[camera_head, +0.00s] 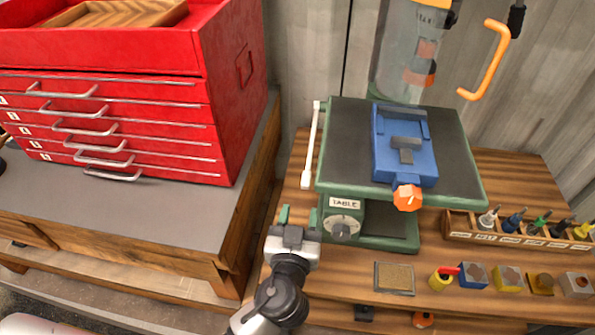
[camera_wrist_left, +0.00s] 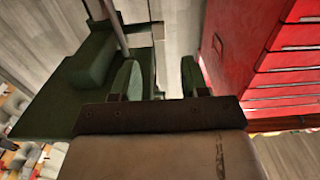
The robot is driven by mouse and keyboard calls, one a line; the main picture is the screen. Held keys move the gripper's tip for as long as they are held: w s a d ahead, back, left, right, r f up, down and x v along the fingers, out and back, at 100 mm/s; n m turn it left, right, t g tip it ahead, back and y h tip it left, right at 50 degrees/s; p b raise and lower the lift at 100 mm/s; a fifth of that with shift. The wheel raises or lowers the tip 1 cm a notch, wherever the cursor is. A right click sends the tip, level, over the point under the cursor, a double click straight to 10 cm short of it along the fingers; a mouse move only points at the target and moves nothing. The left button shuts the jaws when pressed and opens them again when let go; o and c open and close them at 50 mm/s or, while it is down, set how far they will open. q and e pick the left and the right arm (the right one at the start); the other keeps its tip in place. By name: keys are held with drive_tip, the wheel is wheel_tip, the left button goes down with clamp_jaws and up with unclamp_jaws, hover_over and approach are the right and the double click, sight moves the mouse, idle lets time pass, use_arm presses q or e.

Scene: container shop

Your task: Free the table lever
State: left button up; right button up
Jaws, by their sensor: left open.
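A white lever bar (camera_head: 311,145) runs along the left side of the green drill press table (camera_head: 345,187). Below it is a green housing labelled TABLE (camera_head: 345,204) with a grey knob (camera_head: 341,228). My left gripper (camera_head: 298,216) is open and empty, fingers upward, below the lever's lower end and left of the knob; it appears apart from both. In the left wrist view my left gripper (camera_wrist_left: 158,80) shows two green fingers with nothing between them. A pale rod (camera_wrist_left: 117,28), seemingly the lever, passes beyond the fingers toward the left one. My right gripper is not in view.
A blue vise (camera_head: 420,162) with an orange knob (camera_head: 407,198) sits on the press table. A red tool chest (camera_head: 225,100) stands at left. A bit rack (camera_head: 460,228) and several small blocks occupy the bench's right side. An orange handle (camera_head: 490,62) hangs upper right.

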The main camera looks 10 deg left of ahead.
sight(305, 185)
use_arm(q)
drive_tip(key=w+p, duration=0.3)
drive_tip(key=w, duration=0.6)
drive_tip(key=shift+r, duration=0.1)
drive_tip(key=shift+w, duration=0.5)
clamp_jaws()
